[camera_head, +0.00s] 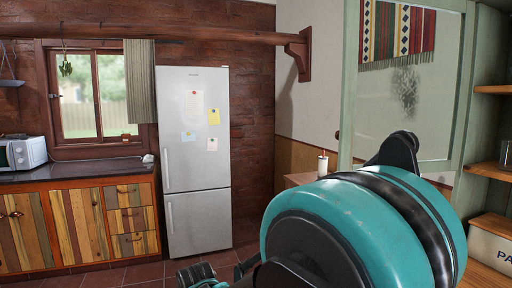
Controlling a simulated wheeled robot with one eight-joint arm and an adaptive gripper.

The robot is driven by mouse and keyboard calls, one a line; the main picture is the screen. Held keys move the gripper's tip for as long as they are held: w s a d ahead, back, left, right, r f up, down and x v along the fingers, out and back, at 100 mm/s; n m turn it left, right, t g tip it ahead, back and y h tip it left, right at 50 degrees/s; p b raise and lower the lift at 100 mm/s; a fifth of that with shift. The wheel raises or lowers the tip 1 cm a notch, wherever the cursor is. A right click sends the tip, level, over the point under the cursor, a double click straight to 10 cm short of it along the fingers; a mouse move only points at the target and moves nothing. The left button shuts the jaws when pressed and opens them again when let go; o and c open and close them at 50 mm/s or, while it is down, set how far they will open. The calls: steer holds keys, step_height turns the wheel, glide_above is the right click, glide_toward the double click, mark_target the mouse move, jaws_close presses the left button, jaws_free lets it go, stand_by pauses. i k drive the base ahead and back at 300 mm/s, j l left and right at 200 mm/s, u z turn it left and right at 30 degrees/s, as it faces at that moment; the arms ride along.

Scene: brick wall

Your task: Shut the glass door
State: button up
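The glass door (425,110) has a pale green frame and a large clear pane, and stands upright at the right. A small dark knob (337,135) shows at its left edge. It seems to stand open beside the shelves, though its hinge side is hard to make out. My teal and black arm covers its lower part. Dark parts at the bottom edge seem to be my gripper (205,274), low and left of the door and apart from it. They are cut off by the frame and partly hidden by my arm, so the finger opening is unclear.
Open wooden shelves (492,170) with a white box (490,245) stand at the right. A small table (300,180) with a candle (323,164) is left of the door. A grey fridge (195,160) and wooden cabinets (75,222) line the back left. Some tiled floor is clear before them.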

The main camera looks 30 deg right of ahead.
mark_target(346, 135)
steer(key=i, duration=2)
steer(key=i+z, duration=0.2)
steer(key=i, duration=0.2)
steer(key=i+j+z, duration=0.2)
steer(key=i, duration=0.25)
steer(key=i+j+z, duration=0.25)
steer(key=i, duration=0.15)
steer(key=l+z, duration=0.1)
steer(key=z, duration=3.75)
